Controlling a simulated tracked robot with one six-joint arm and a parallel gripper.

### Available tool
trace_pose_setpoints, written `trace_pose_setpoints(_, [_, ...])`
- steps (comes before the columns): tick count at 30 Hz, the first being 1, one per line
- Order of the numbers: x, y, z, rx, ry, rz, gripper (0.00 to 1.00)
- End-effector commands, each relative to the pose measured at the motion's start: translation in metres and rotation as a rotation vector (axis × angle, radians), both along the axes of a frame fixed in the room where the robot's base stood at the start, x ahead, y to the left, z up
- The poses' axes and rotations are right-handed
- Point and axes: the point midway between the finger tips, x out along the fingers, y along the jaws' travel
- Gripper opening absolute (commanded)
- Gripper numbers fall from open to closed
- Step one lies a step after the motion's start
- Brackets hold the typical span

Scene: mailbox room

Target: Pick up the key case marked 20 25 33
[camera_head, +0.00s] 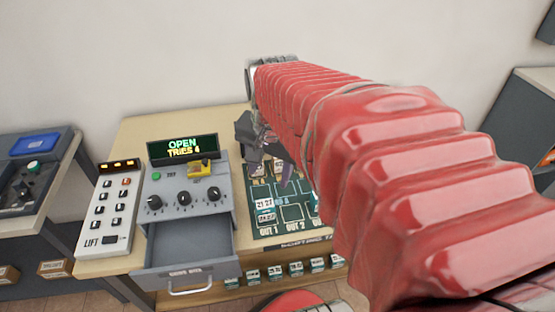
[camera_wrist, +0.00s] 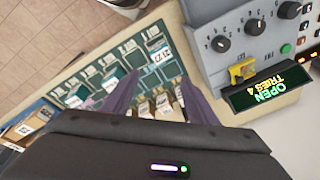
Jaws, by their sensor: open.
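My gripper (camera_head: 270,168) is over the green sorting mat (camera_head: 292,213), with its arm reaching in from the right. In the wrist view my gripper (camera_wrist: 158,78) has two purple fingers spread apart, with nothing held between them. Small cases with pale labels stand or lie on the mat. One case (camera_head: 265,205) at the mat's left side reads 21 27 on its upper part. Other pale cases (camera_wrist: 163,103) show between and behind the fingers, partly hidden by the gripper body. I cannot read 20 25 33 on any case.
A grey box (camera_head: 184,222) left of the mat has dials, a yellow part, and an open drawer (camera_head: 186,272) that looks empty. Its display (camera_head: 182,147) reads OPEN, TRIES 4. A lift panel (camera_head: 104,210) is further left. Labelled cases (camera_head: 275,272) line the shelf below the mat.

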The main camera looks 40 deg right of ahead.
Motion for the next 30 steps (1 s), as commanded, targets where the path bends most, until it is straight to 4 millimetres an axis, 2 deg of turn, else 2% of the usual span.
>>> trace_pose_setpoints(1, [-0.002, -0.016, -0.004, 0.020, 0.016, -0.090, 0.53])
trace_pose_setpoints(9, [-0.025, -0.093, -0.024, 0.119, 0.087, -0.572, 0.53])
trace_pose_setpoints(12, [-0.035, -0.116, -0.031, 0.147, 0.107, -0.721, 0.53])
trace_pose_setpoints(15, [-0.043, -0.131, -0.036, 0.165, 0.121, -0.823, 0.53])
trace_pose_setpoints(19, [-0.048, -0.139, -0.039, 0.175, 0.128, -0.882, 0.53])
trace_pose_setpoints(30, [-0.049, -0.139, -0.041, 0.176, 0.129, -0.884, 0.53])
